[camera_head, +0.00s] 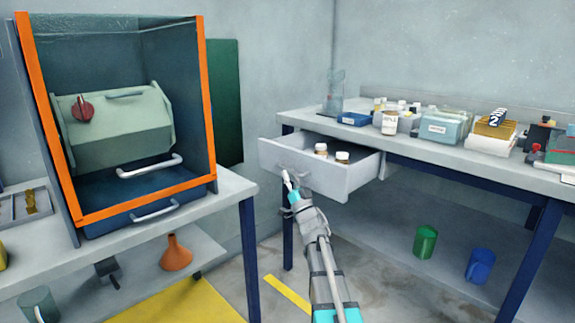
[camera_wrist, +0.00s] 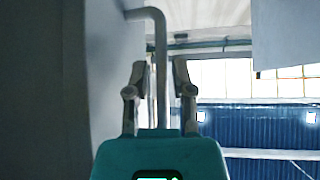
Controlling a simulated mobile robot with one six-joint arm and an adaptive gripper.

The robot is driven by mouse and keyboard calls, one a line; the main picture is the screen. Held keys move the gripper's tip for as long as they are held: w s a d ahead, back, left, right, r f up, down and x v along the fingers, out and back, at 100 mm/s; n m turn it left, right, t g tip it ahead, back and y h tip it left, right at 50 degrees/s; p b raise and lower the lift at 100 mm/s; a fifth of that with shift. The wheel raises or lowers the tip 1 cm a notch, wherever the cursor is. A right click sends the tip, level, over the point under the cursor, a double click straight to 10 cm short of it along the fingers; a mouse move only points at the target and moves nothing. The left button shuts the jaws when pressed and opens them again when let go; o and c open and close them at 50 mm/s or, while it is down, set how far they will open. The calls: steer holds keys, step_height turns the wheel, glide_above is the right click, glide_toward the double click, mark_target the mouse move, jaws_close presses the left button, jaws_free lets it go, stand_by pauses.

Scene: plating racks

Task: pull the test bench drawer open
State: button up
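The test bench drawer (camera_head: 305,180) is a pale grey box under the right-hand bench top, and it stands pulled out with its inside showing. My gripper (camera_head: 288,178) is at the drawer's front face, at the handle. In the wrist view, the bent grey bar of the drawer handle (camera_wrist: 160,55) runs between the two fingers of my gripper (camera_wrist: 160,75). The handle is mostly hidden in the head view.
The test bench top (camera_head: 455,155) carries bottles, boxes and a blue tray. A green mug (camera_head: 425,242) and a blue mug (camera_head: 480,266) sit on its lower shelf. To the left stands a table with an orange-framed cabinet (camera_head: 205,100). Floor shows between the tables.

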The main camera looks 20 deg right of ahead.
steer(key=shift+p+x, duration=0.55)
steer(key=shift+x, duration=0.6)
jaws_close()
